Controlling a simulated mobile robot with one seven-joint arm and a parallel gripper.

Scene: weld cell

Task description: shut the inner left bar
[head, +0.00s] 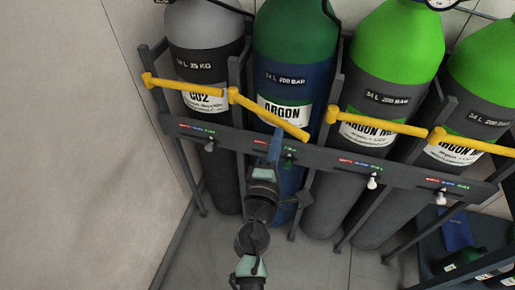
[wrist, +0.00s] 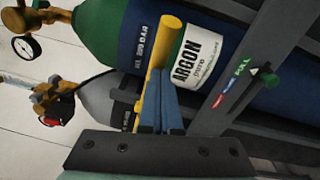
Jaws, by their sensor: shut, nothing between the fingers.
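The inner left bar (head: 270,115) is yellow and crosses in front of the dark green and blue argon cylinder (head: 295,45). Its left end sits at a rack post, and its right end stands out from the rack, short of the post on the right. My gripper (head: 275,142) is just below the middle of the bar, shut and empty. In the wrist view the blue fingers (wrist: 161,103) are together, close beside the yellow bar (wrist: 164,45), which is partly hidden behind them. I cannot tell whether they touch it.
The outer left bar (head: 190,86) spans the grey CO2 cylinder (head: 203,30). Two more yellow bars (head: 380,126) (head: 475,143) cross the bright green cylinders on the right. A dark rail (head: 325,160) with small knobs runs below. A plain wall (head: 80,150) is on the left.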

